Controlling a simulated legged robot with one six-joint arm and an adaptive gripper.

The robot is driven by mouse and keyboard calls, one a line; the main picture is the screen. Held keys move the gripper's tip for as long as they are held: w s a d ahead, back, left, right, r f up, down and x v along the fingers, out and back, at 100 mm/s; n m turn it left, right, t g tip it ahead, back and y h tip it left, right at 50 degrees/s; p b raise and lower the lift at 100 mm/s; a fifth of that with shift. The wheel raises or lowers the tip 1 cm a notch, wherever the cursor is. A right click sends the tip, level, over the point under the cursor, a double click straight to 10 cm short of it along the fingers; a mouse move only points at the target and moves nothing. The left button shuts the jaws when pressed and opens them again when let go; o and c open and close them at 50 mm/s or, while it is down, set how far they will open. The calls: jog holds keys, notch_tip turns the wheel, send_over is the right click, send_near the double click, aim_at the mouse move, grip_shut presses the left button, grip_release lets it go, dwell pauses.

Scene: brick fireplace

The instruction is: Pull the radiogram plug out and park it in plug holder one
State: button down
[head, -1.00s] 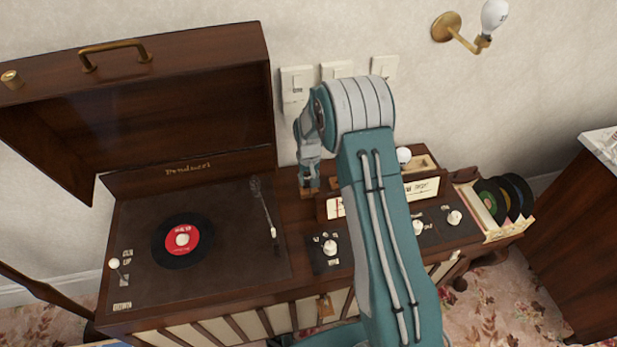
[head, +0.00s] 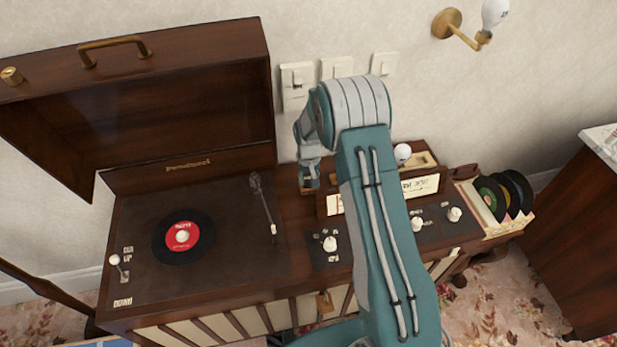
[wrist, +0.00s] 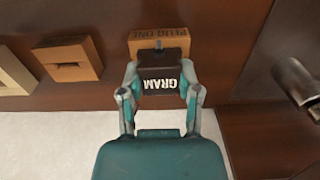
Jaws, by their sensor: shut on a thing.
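In the wrist view, my gripper (wrist: 160,88) is shut on the dark plug (wrist: 160,80), which has GRAM on it in white letters. The plug overlaps a wooden holder block (wrist: 168,42) marked PLUG ONE. I cannot tell whether the plug is seated in it or just above it. A second, similar wooden block (wrist: 70,58) stands to its left. Wall sockets (head: 298,85) are on the wall behind.
The raised lid (head: 180,110) and the turntable with its record (head: 183,236) are left of my gripper. A control panel with a knob (head: 330,244) is in front. A record rack (head: 490,222) is at the right end. A lamp (head: 494,14) sticks out from the wall.

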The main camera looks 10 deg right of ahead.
jog(key=shift+c, duration=1.1)
grip_release()
jog(key=shift+f, duration=0.1)
notch_tip(320, 180, up, 12)
jog(key=s+r+t, duration=0.1)
jog(key=s+r, duration=0.5)
jog(key=r, duration=0.3)
jog(key=s+r+t, duration=0.2)
jog(key=s+r, duration=0.5)
jog(key=r, duration=0.3)
jog(key=s+r+t, duration=0.1)
jog(key=s+r, duration=0.1)
jog(key=s, duration=0.8)
jog(key=s+r+t, duration=0.1)
jog(key=s+r, duration=0.1)
jog(key=s, duration=0.8)
jog(key=shift+r+t, duration=0.2)
jog(key=shift+t, duration=0.1)
